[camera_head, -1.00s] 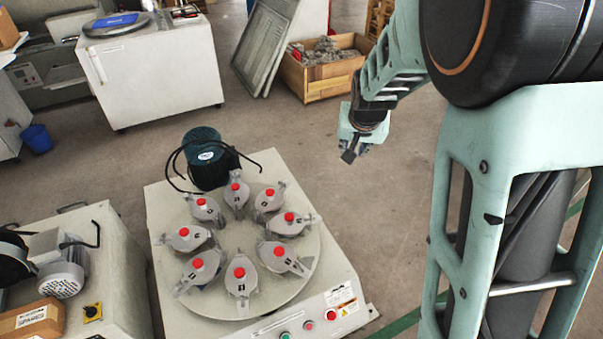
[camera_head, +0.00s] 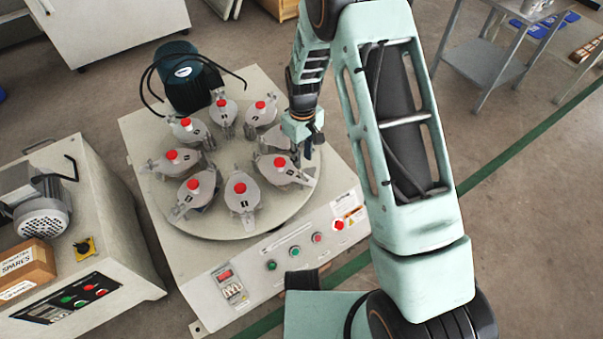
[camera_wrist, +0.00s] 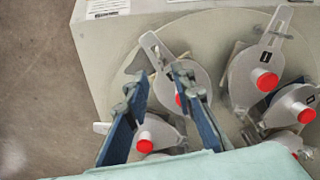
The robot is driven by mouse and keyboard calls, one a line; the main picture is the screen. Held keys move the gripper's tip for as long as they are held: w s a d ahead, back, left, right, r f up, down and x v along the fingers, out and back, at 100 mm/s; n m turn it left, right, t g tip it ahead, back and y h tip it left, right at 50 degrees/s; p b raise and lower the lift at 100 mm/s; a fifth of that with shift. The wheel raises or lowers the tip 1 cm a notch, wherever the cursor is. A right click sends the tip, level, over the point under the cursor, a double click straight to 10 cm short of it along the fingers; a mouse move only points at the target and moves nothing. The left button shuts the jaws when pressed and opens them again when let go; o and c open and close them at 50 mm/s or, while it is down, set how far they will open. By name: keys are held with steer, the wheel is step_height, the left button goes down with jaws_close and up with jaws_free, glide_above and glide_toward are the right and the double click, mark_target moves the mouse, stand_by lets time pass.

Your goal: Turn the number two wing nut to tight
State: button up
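Several grey lidded jars with red knobs and metal clamp arms stand in a ring on the round turntable (camera_head: 215,232). Their small number plates are too small to read, so I cannot tell which is number two. My gripper (camera_head: 310,150) is at the right side of the ring, beside and partly over a jar (camera_head: 285,170). In the wrist view my gripper (camera_wrist: 158,78) has two blue fingers spread apart. A jar (camera_wrist: 160,90) lies beneath and between them, its red knob partly hidden by the right finger. Its clamp arm (camera_wrist: 152,45) points outward. Contact cannot be judged.
A dark green motor (camera_head: 185,80) with black cables stands at the turntable's back. The front panel (camera_head: 285,245) carries buttons and labels. A cabinet (camera_head: 120,215) with a motor and carton stands left. Floor at right is open, with a metal table (camera_head: 485,60) further back.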

mark_target(302, 174)
step_height(302, 174, down, 8)
steer(key=shift+r+b, duration=0.1)
steer(key=shift+b, duration=0.9)
steer(key=shift+c, duration=0.3)
jaws_close()
